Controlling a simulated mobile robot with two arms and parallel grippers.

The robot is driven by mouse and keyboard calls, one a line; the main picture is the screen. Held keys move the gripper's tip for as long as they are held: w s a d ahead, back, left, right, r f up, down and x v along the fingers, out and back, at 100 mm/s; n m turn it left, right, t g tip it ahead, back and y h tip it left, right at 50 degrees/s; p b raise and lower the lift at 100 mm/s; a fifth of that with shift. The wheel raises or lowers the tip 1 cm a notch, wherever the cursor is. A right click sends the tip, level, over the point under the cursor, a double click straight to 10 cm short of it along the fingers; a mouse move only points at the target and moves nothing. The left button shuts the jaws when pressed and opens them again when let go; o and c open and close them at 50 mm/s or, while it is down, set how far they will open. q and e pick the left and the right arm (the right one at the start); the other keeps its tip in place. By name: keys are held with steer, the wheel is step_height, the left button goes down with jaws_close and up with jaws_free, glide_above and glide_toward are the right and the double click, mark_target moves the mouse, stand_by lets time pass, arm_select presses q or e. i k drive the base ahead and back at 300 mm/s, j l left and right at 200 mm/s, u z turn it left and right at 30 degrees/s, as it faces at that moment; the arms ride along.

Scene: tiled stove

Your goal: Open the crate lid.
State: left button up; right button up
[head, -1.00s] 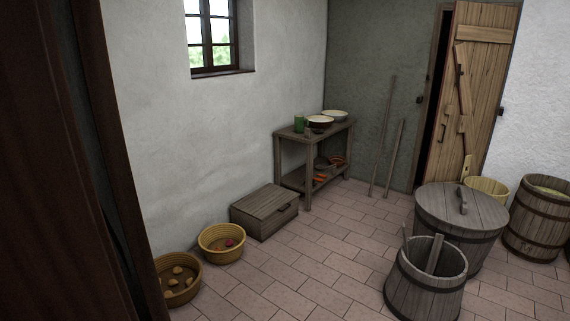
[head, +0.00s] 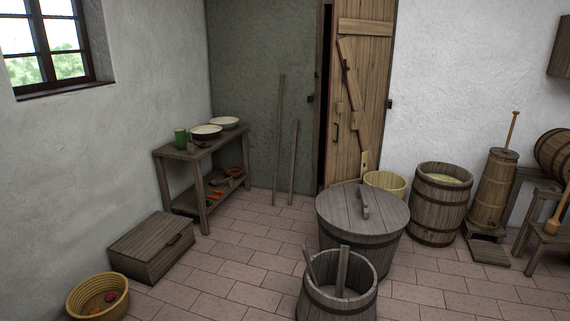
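The wooden crate (head: 152,247) sits on the tiled floor by the left wall in the head view. Its flat plank lid (head: 150,236) is closed, and a dark handle shows on the side facing the room. Neither of my grippers is in view, and nothing touches the crate.
A yellow basket (head: 98,297) stands in front of the crate at lower left. A side table (head: 202,151) with bowls stands behind it. A lidded tub (head: 362,216) and an open bucket (head: 337,286) stand right of centre. Bare floor (head: 232,265) lies between them and the crate.

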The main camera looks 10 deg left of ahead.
mark_target(145, 240)
steer(key=i+u, duration=0.4)
steer(key=i, duration=0.15)
steer(key=i+l+u, duration=0.2)
steer(key=i+u, duration=0.15)
steer(key=i, duration=0.2)
steer(key=i+j+u, duration=0.2)
steer(key=i+u, duration=0.25)
steer(key=i, duration=0.35)
steer(key=i+u, duration=0.45)
steer(key=i, duration=0.4)
